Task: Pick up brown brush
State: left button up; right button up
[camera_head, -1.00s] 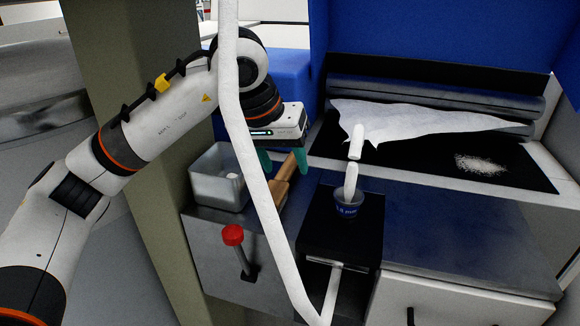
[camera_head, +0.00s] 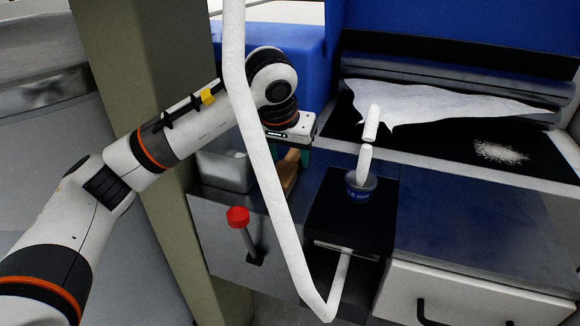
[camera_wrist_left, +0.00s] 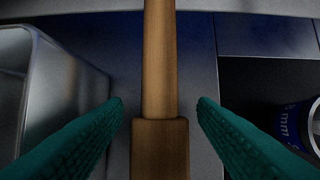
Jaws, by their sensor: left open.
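The brown brush (camera_head: 291,172) shows in the head view as a wooden piece on the grey machine top, partly hidden by my left gripper and a white bar. In the left wrist view its lighter handle (camera_wrist_left: 160,60) and darker brown block (camera_wrist_left: 160,145) run upright through the middle of the picture. My left gripper (camera_wrist_left: 158,105) is open, with one teal finger on each side of the brush and a gap on both sides. In the head view the left gripper (camera_head: 291,150) is above and around the brush. My right gripper is not in view.
A grey metal bin (camera_head: 222,170) stands close left of the brush; it also shows in the left wrist view (camera_wrist_left: 75,70). A blue cup (camera_head: 361,188) with a white roll stands on a black plate to the right. A red-knobbed lever (camera_head: 238,217) and white bar (camera_head: 262,170) are in front.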

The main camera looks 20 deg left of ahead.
aim_at(289, 161)
pick_arm(q)
jog(key=shift+w+f, duration=0.25)
jog(key=shift+f, duration=0.35)
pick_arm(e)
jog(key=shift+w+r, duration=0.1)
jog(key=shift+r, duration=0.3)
pick_arm(q)
jog(key=c, duration=0.8)
notch_tip(289, 161, up, 9)
jog(key=shift+f+p, duration=0.1)
jog(key=shift+p, duration=0.55)
jog(key=shift+r, duration=0.65)
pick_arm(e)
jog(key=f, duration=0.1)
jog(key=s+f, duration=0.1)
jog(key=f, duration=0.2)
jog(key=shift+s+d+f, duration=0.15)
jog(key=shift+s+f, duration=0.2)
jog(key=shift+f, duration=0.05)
